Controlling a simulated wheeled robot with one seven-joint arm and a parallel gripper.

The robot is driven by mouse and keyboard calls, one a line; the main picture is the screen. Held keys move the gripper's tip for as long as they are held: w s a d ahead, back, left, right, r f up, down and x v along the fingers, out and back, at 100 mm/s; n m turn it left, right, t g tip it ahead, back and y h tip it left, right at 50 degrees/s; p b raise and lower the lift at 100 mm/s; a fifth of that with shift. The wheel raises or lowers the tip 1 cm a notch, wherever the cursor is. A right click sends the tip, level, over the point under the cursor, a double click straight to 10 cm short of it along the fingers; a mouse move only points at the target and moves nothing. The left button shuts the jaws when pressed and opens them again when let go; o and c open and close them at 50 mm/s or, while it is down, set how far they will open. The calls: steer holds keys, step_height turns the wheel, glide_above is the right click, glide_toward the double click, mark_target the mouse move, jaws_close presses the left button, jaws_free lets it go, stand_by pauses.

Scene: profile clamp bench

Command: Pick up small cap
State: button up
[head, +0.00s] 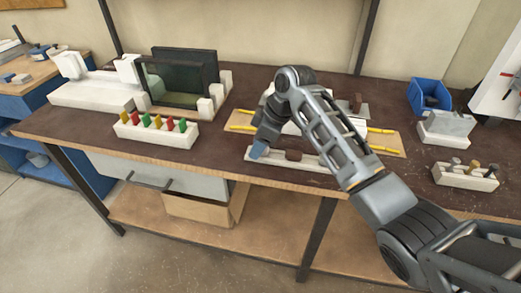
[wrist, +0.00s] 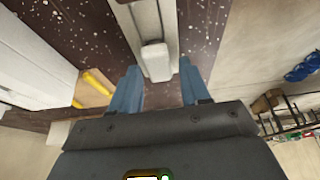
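My gripper (head: 258,151) points down over the left end of a narrow white tray (head: 318,163) near the front edge of the bench. In the wrist view its two blue fingers (wrist: 158,88) stand apart with nothing held between them. A small pale block (wrist: 155,60) sits on the tray just beyond the fingertips, roughly in line with the gap. I cannot tell whether this block is the small cap or part of the tray.
Behind the tray lies a tan board (head: 389,140) with yellow strips, partly hidden by my arm. A white rack (head: 155,135) with several coloured pegs stands left. A white holder (head: 465,179) with metal pieces and a blue bin (head: 428,95) stand right. Bare bench lies left of the tray.

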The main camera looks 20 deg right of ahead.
jaws_close()
steer(key=shift+r, duration=0.1)
